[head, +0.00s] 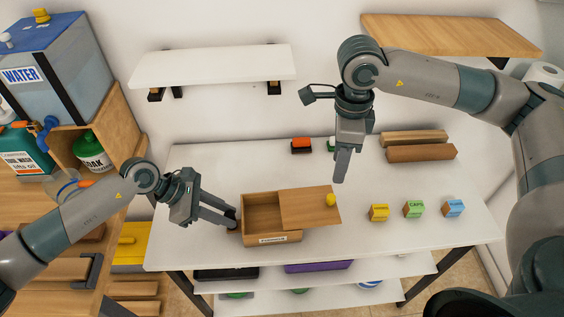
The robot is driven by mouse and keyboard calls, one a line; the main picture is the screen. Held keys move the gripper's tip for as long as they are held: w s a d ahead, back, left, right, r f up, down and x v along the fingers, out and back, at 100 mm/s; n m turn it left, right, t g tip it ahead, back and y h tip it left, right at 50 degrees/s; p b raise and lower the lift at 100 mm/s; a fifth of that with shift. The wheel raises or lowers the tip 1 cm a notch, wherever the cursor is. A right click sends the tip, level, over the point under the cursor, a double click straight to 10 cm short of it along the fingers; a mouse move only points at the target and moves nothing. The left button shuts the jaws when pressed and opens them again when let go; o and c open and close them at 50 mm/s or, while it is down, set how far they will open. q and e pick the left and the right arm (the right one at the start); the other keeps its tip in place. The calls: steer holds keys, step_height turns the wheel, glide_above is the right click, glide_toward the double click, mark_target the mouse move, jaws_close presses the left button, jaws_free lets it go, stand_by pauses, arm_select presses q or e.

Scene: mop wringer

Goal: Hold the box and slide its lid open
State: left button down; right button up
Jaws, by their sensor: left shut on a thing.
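A wooden box (272,238) with a small label on its front stands on the white table. Its flat wooden lid (305,207) is slid to the right, overhangs the box's right side, and carries a yellow knob (331,199) near its right end. The left part of the box is uncovered and its inside looks empty. My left gripper (233,218) is shut on the box's left wall. My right gripper (340,178) points down above and behind the knob, apart from the lid. Its fingers overlap in this view, so their opening is hidden.
Small yellow (379,212), green (413,209) and blue (453,208) boxes stand right of the lid. Wooden blocks (421,153) and a red-topped item (301,146) lie at the back. A white shelf (212,67) hangs above. The table's right end is clear.

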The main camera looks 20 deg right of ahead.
arm_select(q)
steer(key=shift+f, duration=0.1)
steer(key=c, duration=1.4)
jaws_free()
steer(key=v, duration=1.2)
